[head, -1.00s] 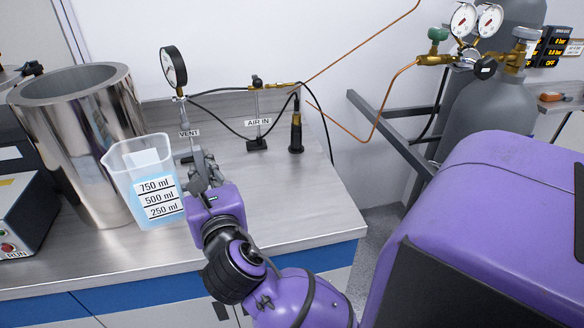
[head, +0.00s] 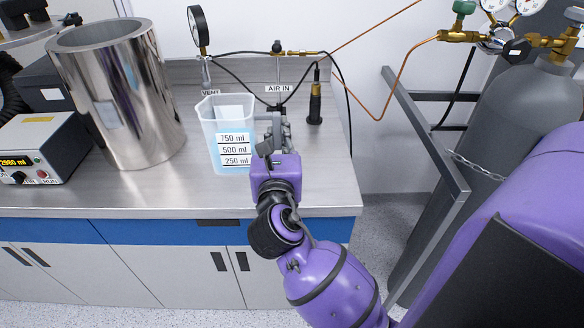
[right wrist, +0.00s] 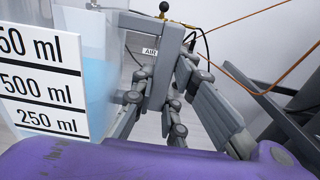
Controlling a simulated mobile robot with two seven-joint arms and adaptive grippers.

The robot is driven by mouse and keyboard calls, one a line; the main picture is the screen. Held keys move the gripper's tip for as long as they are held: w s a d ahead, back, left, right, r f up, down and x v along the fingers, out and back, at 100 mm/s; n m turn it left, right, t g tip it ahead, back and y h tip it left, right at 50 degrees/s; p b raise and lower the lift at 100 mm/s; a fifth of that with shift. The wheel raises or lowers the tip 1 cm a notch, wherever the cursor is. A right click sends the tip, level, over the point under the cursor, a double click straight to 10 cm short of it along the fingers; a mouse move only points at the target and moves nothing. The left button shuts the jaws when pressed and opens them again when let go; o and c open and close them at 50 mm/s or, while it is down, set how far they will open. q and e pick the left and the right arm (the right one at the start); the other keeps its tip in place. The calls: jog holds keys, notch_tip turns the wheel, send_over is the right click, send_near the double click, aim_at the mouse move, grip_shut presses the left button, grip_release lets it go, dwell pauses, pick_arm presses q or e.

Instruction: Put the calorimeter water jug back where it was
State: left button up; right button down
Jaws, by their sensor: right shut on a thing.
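The clear calorimeter water jug (head: 211,134) holds pale blue water and has 750, 500 and 250 ml marks. It is upright over the steel bench (head: 190,192), to the right of the steel cylinder; I cannot tell whether its base touches the bench. My right gripper (head: 279,128) is at the jug's right side, shut on its handle. The right wrist view shows the jug's marked wall (right wrist: 45,65) at the left and my grey gripper fingers (right wrist: 165,85) around the handle; the exact contact is partly hidden. My left gripper is not in view.
The steel cylinder (head: 120,100) and a control box (head: 40,148) stand left of the jug. Behind are a pressure gauge (head: 198,30), the AIR IN stand (head: 278,88) and a black-and-brass fitting (head: 315,100).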

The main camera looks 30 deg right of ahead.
jog(key=w+d+f, duration=0.1)
jog(key=d+f, duration=0.3)
jog(key=w+d+f+b, duration=0.1)
jog(key=w+d+f, duration=0.1)
jog(key=d+f, duration=0.2)
jog(key=w+d+f+b, duration=0.1)
jog(key=d+f, duration=0.4)
jog(key=shift+w+d, duration=0.1)
jog(key=shift+w, duration=0.05)
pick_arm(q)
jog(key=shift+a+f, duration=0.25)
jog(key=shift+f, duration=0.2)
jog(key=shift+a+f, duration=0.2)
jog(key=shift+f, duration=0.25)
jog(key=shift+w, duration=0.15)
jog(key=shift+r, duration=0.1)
pick_arm(e)
jog(key=shift+f, duration=0.1)
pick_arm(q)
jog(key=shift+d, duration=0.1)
pick_arm(e)
jog(key=c, duration=1.7)
grip_release()
jog(key=shift+f, duration=0.1)
jog(key=shift+c, duration=0.2)
